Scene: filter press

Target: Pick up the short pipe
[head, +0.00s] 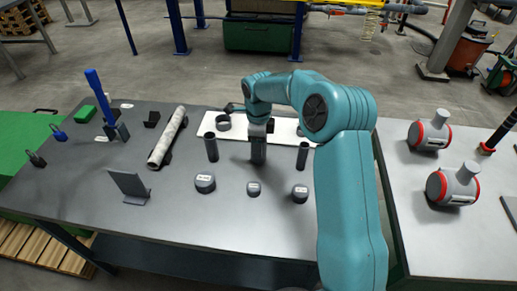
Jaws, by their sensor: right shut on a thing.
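My right gripper (258,136) comes down over the middle of the dark table and is shut on a short dark grey pipe (258,154). The pipe is upright below the jaws, its top hidden by them. I cannot tell whether its lower end touches the table. Another dark upright pipe (211,148) stands to its left, and a further one (303,156) stands to its right, close to my arm. My left gripper is not in view.
Round labelled caps (205,184) stand in front of the pipes. A long grey roll (168,136) and an angled stand (129,186) are left. Grey-red flasks (430,131) stand on the right table.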

